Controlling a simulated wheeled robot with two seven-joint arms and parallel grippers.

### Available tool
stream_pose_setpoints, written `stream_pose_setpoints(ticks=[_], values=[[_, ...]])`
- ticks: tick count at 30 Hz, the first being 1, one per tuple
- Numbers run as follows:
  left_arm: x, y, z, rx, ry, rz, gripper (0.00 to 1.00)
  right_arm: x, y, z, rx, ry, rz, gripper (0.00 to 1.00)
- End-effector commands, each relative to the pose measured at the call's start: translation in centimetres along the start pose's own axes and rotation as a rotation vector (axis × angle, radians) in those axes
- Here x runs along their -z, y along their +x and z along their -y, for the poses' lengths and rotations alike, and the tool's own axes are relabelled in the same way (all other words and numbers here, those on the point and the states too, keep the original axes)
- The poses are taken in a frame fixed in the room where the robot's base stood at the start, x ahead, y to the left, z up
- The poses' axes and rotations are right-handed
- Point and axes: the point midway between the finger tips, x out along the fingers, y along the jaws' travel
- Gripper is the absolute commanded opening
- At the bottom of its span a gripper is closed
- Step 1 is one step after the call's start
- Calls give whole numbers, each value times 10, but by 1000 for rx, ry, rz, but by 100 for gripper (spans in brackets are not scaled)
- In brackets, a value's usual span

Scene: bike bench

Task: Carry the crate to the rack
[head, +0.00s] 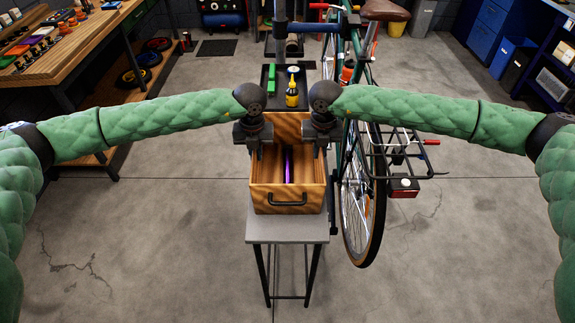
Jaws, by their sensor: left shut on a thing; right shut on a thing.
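The wooden crate (287,196) sits at or just above the grey top of a narrow stand (287,233); I cannot tell if they touch. It has a dark handle on its near wall and a purple strip-like thing (289,166) inside. My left gripper (254,156) is shut on the crate's left wall, and my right gripper (320,156) is shut on its right wall. A black rear rack (398,155) is on the green bicycle (358,190), to the right of the crate.
A wooden workbench (70,65) is at the left, blue cabinets (492,25) at the right. The near floor is clear around the stand.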

Motion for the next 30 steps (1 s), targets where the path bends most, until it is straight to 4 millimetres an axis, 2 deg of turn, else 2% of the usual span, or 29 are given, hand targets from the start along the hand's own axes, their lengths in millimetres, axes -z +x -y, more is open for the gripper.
stream_pose_setpoints(ticks=[14, 30], values=[[0, -11, 0, -1, 1, 1, 0, 0, -11, -1, 0, -1, 1, 0], [0, -46, 0, -1, 1, 1, 0, 0, -47, -1, 0, -1, 1, 0]])
